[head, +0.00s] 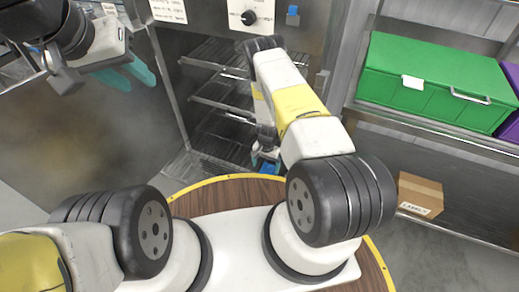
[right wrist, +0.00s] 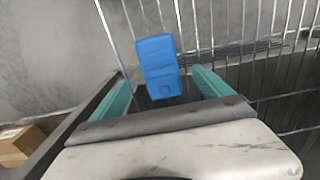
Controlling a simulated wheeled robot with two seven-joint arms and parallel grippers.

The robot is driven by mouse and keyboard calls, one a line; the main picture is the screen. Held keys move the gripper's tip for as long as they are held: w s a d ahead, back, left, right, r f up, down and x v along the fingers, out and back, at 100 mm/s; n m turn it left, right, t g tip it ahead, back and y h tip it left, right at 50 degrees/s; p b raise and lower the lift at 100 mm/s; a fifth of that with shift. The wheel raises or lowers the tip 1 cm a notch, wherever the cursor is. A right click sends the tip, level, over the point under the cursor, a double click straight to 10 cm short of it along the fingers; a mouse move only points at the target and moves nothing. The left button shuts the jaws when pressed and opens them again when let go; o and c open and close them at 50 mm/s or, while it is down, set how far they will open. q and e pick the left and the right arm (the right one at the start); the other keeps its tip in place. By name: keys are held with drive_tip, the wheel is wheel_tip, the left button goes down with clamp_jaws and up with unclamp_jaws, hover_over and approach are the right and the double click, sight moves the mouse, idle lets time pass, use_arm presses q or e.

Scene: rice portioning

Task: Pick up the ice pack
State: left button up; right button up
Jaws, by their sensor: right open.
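The blue ice pack (right wrist: 158,62) lies in the wire-racked cabinet. In the right wrist view its near end sits between the two teal fingers of my right gripper (right wrist: 161,84), with a gap on each side. The gripper is open and does not hold it. In the head view a small part of the ice pack (head: 270,167) shows low in the cabinet, just below my right gripper (head: 262,155), which is mostly hidden by the arm. My left gripper (head: 130,74) is at the upper left, its teal fingers apart and empty.
The steel cabinet's wire shelves (head: 212,92) surround my right arm. A green bin (head: 420,75) and a purple bin (head: 510,120) stand on a rack at the right. A cardboard box (head: 420,194) sits on the lower shelf. A control knob (head: 249,18) is above the cabinet opening.

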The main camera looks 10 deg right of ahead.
sight(266, 171)
drive_tip(key=f, duration=0.5)
drive_tip(key=shift+w+d+f, duration=0.15)
drive_tip(key=shift+w, duration=0.05)
drive_tip(key=shift+c, duration=0.4)
drive_tip(key=c, duration=1.7)
drive_tip(key=shift+c, duration=0.2)
